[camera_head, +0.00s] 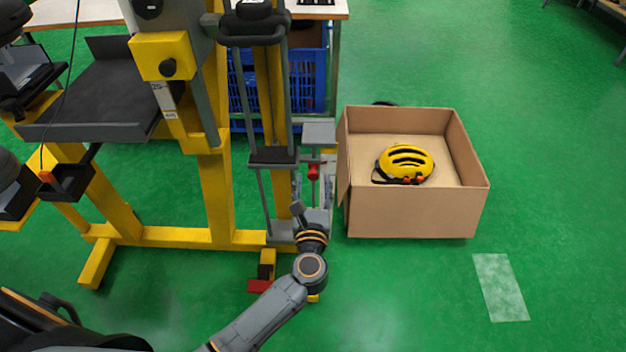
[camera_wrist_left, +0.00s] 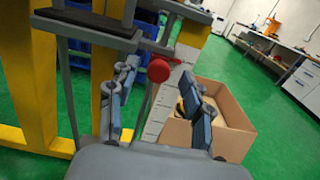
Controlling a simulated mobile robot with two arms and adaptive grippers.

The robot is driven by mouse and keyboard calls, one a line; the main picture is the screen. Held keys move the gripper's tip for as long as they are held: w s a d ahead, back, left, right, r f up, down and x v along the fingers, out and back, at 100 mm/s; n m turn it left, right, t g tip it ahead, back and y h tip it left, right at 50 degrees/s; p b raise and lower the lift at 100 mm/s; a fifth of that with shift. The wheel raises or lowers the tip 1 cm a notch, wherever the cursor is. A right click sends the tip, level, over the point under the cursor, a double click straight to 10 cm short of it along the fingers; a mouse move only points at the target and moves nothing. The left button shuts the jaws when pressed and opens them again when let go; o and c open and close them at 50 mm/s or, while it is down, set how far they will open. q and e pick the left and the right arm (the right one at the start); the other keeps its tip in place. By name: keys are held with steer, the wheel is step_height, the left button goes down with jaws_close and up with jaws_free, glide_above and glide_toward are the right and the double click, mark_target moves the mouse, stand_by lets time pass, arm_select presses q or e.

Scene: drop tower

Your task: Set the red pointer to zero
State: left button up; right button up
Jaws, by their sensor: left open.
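The red pointer (camera_head: 313,172) is a small red piece with a round knob, on the slim upright at the right side of the yellow drop tower (camera_head: 215,190). In the left wrist view the round red knob (camera_wrist_left: 158,70) faces the camera, in front of a pale marked scale strip (camera_wrist_left: 158,112). My left gripper (camera_head: 312,192) is low at the tower's right side, just below the pointer. In the left wrist view its fingers (camera_wrist_left: 160,78) are open, one on each side of the knob in the picture. I cannot tell whether they touch it. My right gripper is not in view.
An open cardboard box (camera_head: 410,215) with a yellow helmet (camera_head: 406,163) stands close to the right of the tower. A blue crate (camera_head: 240,100) is behind it. Dark guide rods and a crossbar (camera_head: 272,156) stand left of the pointer.

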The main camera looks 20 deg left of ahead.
arm_select(q)
steer(key=v, duration=1)
steer(key=shift+s, duration=0.4)
steer(key=shift+d+r, duration=0.1)
steer(key=shift+r, duration=0.05)
